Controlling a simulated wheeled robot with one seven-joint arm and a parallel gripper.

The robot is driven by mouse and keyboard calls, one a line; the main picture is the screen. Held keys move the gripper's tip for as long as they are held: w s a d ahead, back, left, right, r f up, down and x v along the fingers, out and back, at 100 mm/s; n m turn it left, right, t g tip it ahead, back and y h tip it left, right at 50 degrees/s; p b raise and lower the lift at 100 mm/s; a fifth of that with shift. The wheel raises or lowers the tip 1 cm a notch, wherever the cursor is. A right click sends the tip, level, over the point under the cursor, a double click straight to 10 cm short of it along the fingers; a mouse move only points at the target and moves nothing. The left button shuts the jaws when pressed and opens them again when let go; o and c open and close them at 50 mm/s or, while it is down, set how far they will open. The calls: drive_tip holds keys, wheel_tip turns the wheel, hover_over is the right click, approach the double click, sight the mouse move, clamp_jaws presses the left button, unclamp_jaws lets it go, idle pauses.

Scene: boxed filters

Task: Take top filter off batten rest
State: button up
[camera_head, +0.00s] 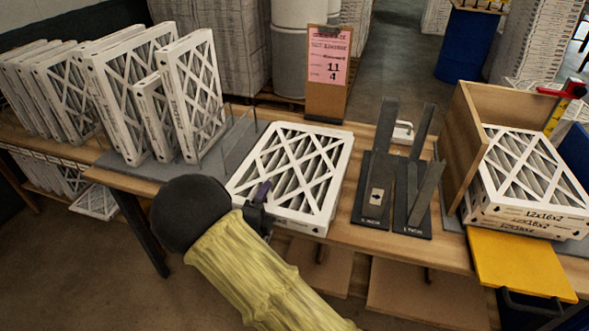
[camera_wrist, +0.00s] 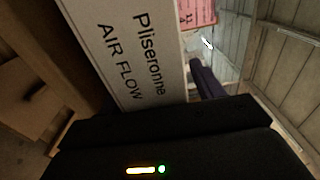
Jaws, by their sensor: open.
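A white-framed pleated filter (camera_head: 293,172) lies flat on the wooden table in the head view, its top lattice facing up. Whether battens or another filter lie under it is hidden. My gripper (camera_head: 262,203) is open at the filter's near left edge, with one dark finger showing above the frame. In the wrist view the filter's side (camera_wrist: 135,45), printed "Pliseronne AIR FLOW", fills the space ahead of my gripper. One finger (camera_wrist: 205,80) shows along its right side; the other is not clearly visible. I cannot tell whether the fingers touch the frame.
Upright filters (camera_head: 150,95) stand in a rack at left. A pink card on a clipboard (camera_head: 328,70) stands behind the filter. Black upright holders (camera_head: 395,185) are to its right. A wooden box stop (camera_head: 462,145) with stacked filters (camera_head: 525,180) and a yellow board (camera_head: 520,265) are farther right.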

idle(0.3)
drive_tip(key=c, duration=1.2)
drive_tip(key=shift+o, duration=0.2)
drive_tip(key=shift+r, duration=0.15)
wheel_tip(320, 180, up, 10)
drive_tip(key=shift+f, duration=0.1)
